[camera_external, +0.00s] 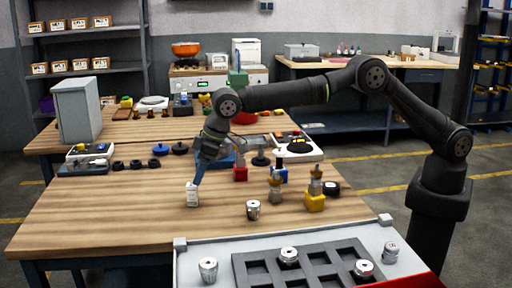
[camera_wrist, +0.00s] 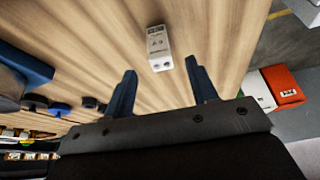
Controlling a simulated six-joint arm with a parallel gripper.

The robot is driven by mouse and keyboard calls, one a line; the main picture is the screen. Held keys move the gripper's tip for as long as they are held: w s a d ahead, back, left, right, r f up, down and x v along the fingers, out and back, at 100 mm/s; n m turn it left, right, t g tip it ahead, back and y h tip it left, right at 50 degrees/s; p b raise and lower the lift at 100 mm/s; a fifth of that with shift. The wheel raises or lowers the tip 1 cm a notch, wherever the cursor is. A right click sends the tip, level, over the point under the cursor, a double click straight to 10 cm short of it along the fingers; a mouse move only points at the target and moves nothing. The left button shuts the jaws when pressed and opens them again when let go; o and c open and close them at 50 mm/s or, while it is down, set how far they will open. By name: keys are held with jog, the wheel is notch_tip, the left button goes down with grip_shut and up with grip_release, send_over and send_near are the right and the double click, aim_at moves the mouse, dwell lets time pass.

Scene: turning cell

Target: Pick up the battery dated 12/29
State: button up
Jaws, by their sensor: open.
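A small white block-shaped battery (camera_external: 192,194) stands on the wooden table at the left, close to my gripper (camera_external: 198,178). In the wrist view the battery (camera_wrist: 158,48) has dark print and two round marks on its near end; the date is too small to read. My gripper (camera_wrist: 160,68) is open, with its two blue fingers apart. The battery shows just beyond the fingertips, between their lines, and appears apart from them. I cannot tell the exact gap.
A metallic cylinder (camera_external: 253,210) stands on the table to the right. A dark compartment tray (camera_external: 325,262) with cylinders lies at the front. The wood around the battery is mostly clear.

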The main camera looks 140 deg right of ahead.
aim_at(194, 189)
jog(key=shift+x, duration=3.25)
jog(key=shift+s+a, duration=0.1)
jog(key=shift+a, duration=0.05)
jog(key=c, duration=1.1)
